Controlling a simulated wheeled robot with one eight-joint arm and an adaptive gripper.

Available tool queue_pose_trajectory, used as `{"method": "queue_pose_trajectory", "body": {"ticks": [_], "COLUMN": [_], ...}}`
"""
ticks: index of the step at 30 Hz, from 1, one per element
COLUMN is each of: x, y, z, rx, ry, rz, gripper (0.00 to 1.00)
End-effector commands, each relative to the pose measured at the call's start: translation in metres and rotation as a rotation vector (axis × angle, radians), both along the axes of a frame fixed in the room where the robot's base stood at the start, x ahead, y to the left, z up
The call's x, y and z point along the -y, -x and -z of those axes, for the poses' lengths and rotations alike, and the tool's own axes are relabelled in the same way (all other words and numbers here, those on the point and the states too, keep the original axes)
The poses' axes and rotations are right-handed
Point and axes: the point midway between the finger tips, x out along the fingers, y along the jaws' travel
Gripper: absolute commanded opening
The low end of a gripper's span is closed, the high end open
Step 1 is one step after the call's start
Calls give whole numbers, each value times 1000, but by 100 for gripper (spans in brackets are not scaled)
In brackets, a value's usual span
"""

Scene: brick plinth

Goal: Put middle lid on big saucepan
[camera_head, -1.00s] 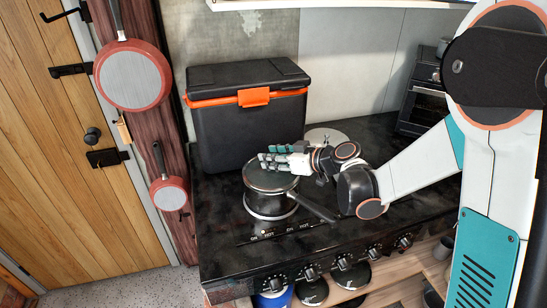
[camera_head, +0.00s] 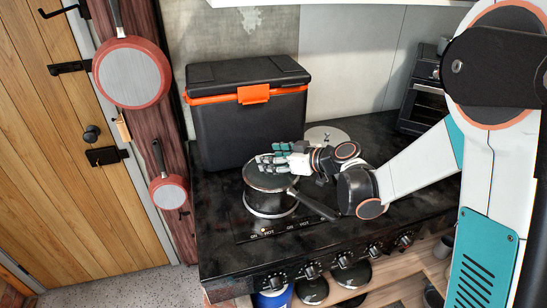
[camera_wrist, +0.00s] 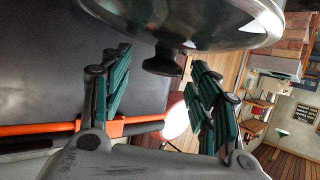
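The saucepan (camera_head: 268,203) stands upright on the black stove top, its dark handle pointing to the lower right. A dark round lid with a shiny rim (camera_head: 268,178) is on top of it. My gripper (camera_head: 266,160) is just above the lid's far side, reaching in from the right. In the wrist view a shiny metal lid (camera_wrist: 215,25) with a dark knob (camera_wrist: 163,62) is near my open fingers (camera_wrist: 160,80). The knob shows between the two fingers, with gaps on both sides. The fingers partly hide the lid's back edge in the head view.
A black cooler box with an orange latch (camera_head: 254,94) stands close behind the saucepan. A pale round disc (camera_head: 326,136) lies behind my wrist. Red pans (camera_head: 132,73) hang on the left post. Dark round things (camera_head: 312,290) sit on the shelf below the stove.

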Motion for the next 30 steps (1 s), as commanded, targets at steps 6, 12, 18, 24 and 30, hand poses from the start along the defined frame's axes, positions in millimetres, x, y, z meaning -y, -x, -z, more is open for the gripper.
{"method": "queue_pose_trajectory", "body": {"ticks": [6, 12, 18, 24, 30], "x": [4, 25, 56, 78, 86], "y": [2, 19, 43, 61, 68], "z": [-2, -13, -29, -41, -45], "rx": [0, -1, 0, -1, -1], "ry": [0, 0, 0, -1, 1], "rz": [1, 4, 4, 3, 0], "gripper": [56, 56, 56, 56, 56]}}
